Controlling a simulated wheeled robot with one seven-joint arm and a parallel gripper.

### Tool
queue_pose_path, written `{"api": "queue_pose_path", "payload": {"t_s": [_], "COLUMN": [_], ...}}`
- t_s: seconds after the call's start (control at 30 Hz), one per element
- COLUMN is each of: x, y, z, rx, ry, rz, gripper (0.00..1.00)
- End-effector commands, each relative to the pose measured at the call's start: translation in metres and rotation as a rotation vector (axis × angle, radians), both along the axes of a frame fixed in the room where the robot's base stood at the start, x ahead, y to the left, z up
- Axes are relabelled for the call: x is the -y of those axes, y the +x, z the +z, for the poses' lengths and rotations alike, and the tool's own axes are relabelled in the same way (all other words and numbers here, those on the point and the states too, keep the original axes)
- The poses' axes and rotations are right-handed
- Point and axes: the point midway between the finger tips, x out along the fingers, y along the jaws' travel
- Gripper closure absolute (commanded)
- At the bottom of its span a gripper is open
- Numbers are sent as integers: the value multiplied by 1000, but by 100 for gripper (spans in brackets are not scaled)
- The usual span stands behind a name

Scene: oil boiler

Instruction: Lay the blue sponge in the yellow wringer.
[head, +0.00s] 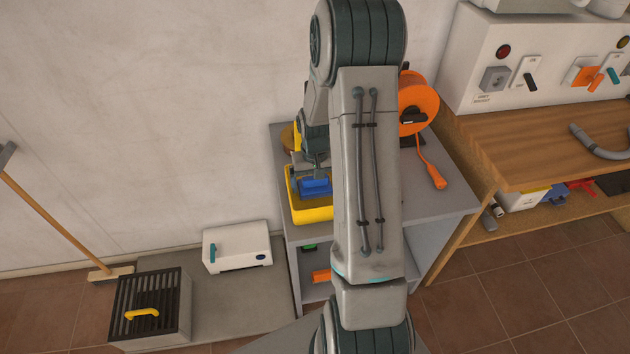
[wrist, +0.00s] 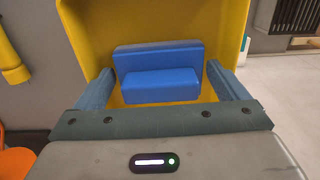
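The blue sponge (wrist: 160,75) sits inside the yellow wringer (wrist: 80,30), with yellow wall behind it and yellow floor showing at its sides. In the head view the sponge (head: 316,187) shows within the wringer (head: 312,214), which stands on the grey table left of my arm. My gripper (wrist: 160,80) is over the wringer, its two blue-grey fingers spread wide, one on each side of the sponge. Slim gaps seem to separate the fingers from the sponge. In the head view my gripper (head: 315,172) is just above the sponge, its fingers too small to make out.
An orange cable reel (head: 418,105) stands behind my arm on the grey table (head: 435,212). A wooden workbench (head: 540,150) is to the right. A white box (head: 237,247), a dark grated box (head: 150,305) and a broom (head: 60,228) are at the left.

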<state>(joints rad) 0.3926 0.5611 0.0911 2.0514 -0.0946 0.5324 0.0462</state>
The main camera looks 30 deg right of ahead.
Motion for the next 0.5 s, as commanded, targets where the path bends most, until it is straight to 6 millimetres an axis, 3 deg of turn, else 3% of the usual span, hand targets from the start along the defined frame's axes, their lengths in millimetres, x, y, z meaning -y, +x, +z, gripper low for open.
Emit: {"api": "queue_pose_path", "payload": {"t_s": [0.37, 0.5], "x": [0, 1], "y": [0, 1], "z": [7, 27], "rx": [2, 6], "ry": [-1, -2], "rz": [0, -1], "gripper": [0, 0]}}
